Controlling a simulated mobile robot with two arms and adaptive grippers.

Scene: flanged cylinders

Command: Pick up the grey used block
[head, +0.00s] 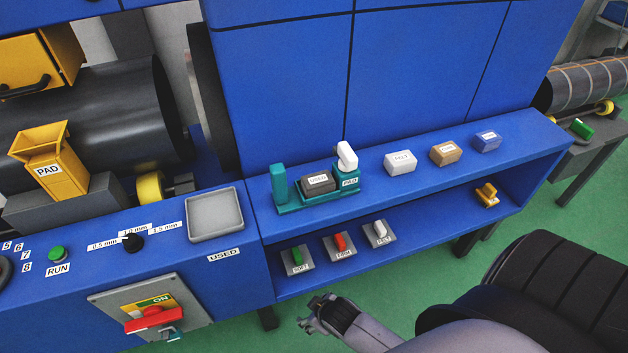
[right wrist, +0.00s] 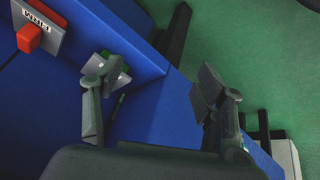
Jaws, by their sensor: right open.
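The dark grey block (head: 319,183) has a white label that seems to read USED. It sits in a teal holder (head: 290,209) marked PAD on the top of the blue bench, between a teal post and a teal block with a white knob. My right gripper (head: 312,314) is in front of the bench and below its top, apart from the block. In the right wrist view my right gripper (right wrist: 158,78) has its fingers spread wide with nothing between them. The grey block is not visible there. My left gripper is not in view.
White (head: 400,161), tan (head: 446,154) and blue (head: 487,141) blocks stand right of the holder. The lower shelf holds plates with green (head: 296,257), red (head: 340,242) and white (head: 380,231) pieces. A grey tray (head: 190,235) marked USED lies left and looks empty.

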